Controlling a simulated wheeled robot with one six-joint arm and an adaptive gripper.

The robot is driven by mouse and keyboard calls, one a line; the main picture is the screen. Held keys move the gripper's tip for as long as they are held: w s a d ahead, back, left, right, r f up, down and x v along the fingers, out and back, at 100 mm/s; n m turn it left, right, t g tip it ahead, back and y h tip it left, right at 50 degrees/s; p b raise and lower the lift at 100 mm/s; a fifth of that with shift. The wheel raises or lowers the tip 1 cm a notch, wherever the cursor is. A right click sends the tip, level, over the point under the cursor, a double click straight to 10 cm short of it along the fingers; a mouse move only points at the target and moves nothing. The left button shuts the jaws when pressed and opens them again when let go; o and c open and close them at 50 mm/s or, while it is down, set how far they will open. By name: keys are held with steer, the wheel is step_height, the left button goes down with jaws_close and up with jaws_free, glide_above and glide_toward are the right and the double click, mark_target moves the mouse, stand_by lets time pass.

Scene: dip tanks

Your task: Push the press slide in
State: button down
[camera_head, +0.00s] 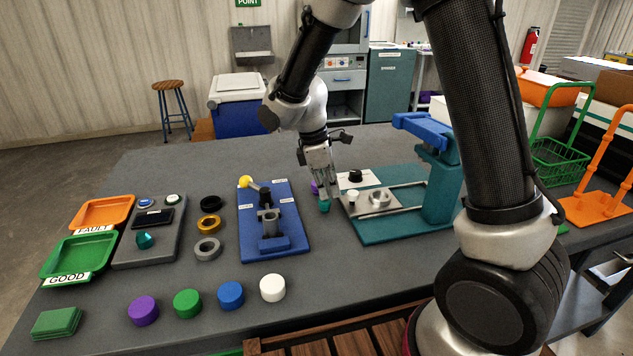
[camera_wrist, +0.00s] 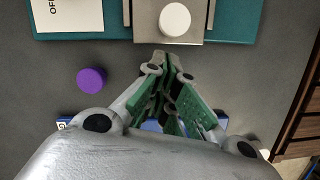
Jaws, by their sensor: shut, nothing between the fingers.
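The press has a teal base (camera_head: 395,230), a teal column and a blue top arm (camera_head: 424,127). Its grey press slide (camera_head: 372,209) sits toward the left end of the base on rails, out from under the blue arm. The slide carries a metal ring-shaped nest (camera_head: 380,198) and a white knob (camera_head: 353,195); the knob also shows in the wrist view (camera_wrist: 174,20). My gripper (camera_head: 325,206) is shut and empty, pointing down just left of the slide. In the wrist view its fingertips (camera_wrist: 167,60) are close to the slide's outer edge; I cannot tell whether they touch.
A purple cylinder (camera_wrist: 91,79) stands on the table beside my gripper. A blue fixture (camera_head: 290,222) with a yellow-knobbed lever (camera_head: 246,181) lies to the left. A black knob (camera_head: 355,176) sits on a white panel behind the slide. Coloured cylinders line the front edge.

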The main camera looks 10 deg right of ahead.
steer(key=shift+s+d, duration=0.15)
steer(key=shift+d, duration=0.4)
glide_toward(379, 198)
steer(key=x, duration=0.5)
steer(key=shift+d, duration=0.1)
